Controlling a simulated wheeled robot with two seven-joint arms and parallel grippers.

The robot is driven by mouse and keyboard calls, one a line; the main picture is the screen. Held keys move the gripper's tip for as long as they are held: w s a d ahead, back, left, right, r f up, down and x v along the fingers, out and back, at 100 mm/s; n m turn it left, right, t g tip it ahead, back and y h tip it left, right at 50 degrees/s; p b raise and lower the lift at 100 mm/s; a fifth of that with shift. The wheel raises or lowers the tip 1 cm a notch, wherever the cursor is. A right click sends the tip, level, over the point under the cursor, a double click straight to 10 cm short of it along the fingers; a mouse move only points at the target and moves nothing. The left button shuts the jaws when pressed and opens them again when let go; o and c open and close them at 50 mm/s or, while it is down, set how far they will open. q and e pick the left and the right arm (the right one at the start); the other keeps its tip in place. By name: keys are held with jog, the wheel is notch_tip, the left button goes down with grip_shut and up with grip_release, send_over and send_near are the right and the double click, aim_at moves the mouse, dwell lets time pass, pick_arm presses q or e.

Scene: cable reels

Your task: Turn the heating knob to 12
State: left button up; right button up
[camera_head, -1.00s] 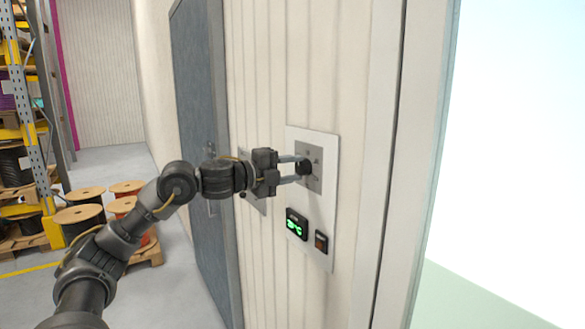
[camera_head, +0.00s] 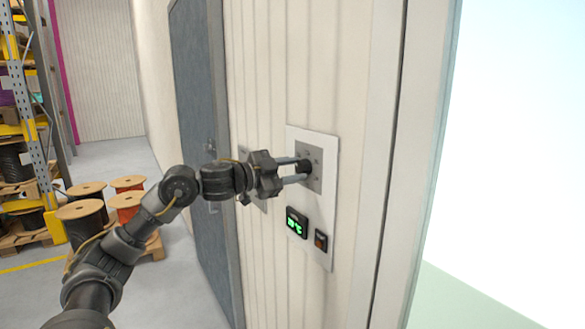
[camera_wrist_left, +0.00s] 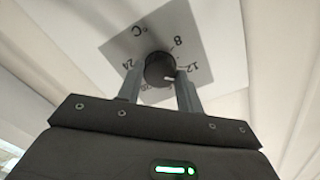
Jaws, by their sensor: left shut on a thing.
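The black heating knob (camera_head: 305,166) sits on a grey dial plate (camera_head: 316,160) on the white wall panel. My left gripper (camera_head: 303,170) is shut on the knob, one finger on each side of it. In the left wrist view the knob (camera_wrist_left: 160,68) shows between the fingertips (camera_wrist_left: 160,76), with a white pointer mark on its lower right. The dial, seen turned, carries 8, 12, 24 and °C. The mark lies close to the 12, beside the right finger. My right gripper is not in view.
Below the dial are a display with green digits (camera_head: 297,222), too small to read surely, and a small switch (camera_head: 321,240). A grey door (camera_head: 200,120) stands to the left. Cable reels (camera_head: 82,218) on pallets and a rack stand farther back.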

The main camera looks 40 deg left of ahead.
pick_arm(q)
jog(key=shift+n, duration=1)
jog(key=shift+p, duration=0.3)
jog(key=o, duration=1)
jog(key=shift+s+a+f+b, duration=0.15)
jog(key=shift+s+f+b, duration=0.1)
jog(key=shift+b, duration=0.1)
jog(key=b+v, duration=0.8)
jog(key=v, duration=0.2)
jog(key=shift+s+r, duration=0.15)
jog(key=shift+r, duration=0.1)
